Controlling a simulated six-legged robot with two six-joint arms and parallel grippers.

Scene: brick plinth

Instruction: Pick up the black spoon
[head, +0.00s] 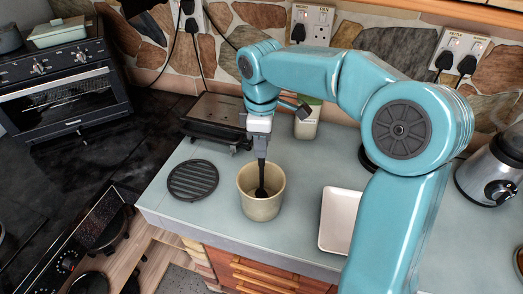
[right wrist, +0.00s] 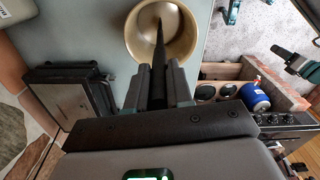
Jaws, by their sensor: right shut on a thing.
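The black spoon (head: 261,181) stands upright with its bowl down inside a cream cup (head: 247,205) on the grey counter. My right gripper (head: 261,150) points down above the cup and is shut on the upper part of the spoon's handle. In the right wrist view the spoon (right wrist: 159,45) runs from between the fingers (right wrist: 158,82) into the cup (right wrist: 184,20). I cannot tell whether the spoon touches the cup's bottom. My left gripper does not show clearly in either view.
A round black trivet (head: 193,180) lies left of the cup, and a white tray (head: 340,220) lies to its right. A dark grill (head: 213,120) and a lidded container (head: 307,122) stand behind. A blender (head: 492,170) stands far right. The counter's front edge is close to the cup.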

